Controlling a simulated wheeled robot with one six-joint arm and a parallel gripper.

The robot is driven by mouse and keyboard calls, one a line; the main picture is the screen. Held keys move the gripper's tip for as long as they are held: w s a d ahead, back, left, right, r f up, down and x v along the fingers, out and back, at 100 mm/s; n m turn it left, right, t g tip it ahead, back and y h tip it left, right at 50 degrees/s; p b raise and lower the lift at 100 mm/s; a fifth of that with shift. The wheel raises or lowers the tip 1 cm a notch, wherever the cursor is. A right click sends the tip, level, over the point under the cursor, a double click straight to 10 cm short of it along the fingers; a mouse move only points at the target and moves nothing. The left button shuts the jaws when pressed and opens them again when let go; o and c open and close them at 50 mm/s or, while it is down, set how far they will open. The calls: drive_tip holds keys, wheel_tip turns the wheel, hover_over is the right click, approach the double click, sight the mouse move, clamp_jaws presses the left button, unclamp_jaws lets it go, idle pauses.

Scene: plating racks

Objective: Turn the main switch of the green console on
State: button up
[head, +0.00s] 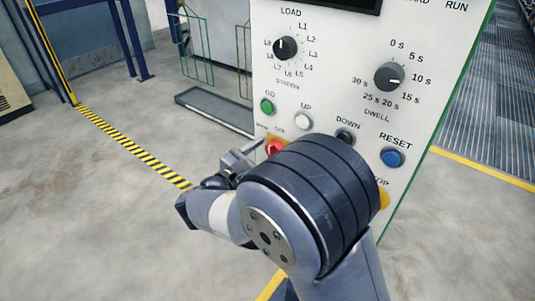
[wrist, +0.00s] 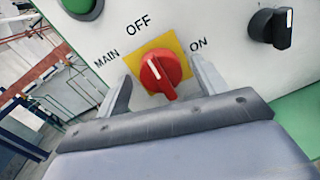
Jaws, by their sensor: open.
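The red main switch (wrist: 163,74) sits on a yellow plate (wrist: 183,60) on the console's white face. Its ridge slants from upper left to lower right, and its white mark points roughly toward the OFF label (wrist: 138,24). The ON label (wrist: 199,43) is to its right. My gripper (wrist: 160,66) is open, with one finger on each side of the switch; I cannot tell whether either touches it. In the head view the switch (head: 274,147) is partly hidden by my arm, and my gripper (head: 248,152) is just left of it. The green console (head: 330,70) has a white front and green edge.
Above the switch are a green GO button (head: 267,106), a white UP button (head: 303,120) and a LOAD dial (head: 285,48). A DOWN knob (head: 345,136), blue RESET button (head: 393,157) and DWELL dial (head: 389,76) are to the right. Open floor (head: 110,190) lies left.

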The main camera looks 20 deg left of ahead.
drive_tip(key=shift+w, duration=0.1)
drive_tip(key=shift+c, duration=0.5)
drive_tip(key=c, duration=0.9)
drive_tip(key=shift+f+m+b, duration=0.1)
drive_tip(key=shift+m+b, duration=0.2)
drive_tip(key=shift+b, duration=0.05)
drive_tip(key=m+b, duration=0.8)
drive_tip(key=b, duration=0.1)
drive_tip(key=m+y+b, duration=0.1)
drive_tip(key=m+b, duration=0.7)
drive_tip(key=b, duration=0.2)
drive_tip(key=shift+d+m+y, duration=0.2)
drive_tip(key=shift+m+y, duration=0.1)
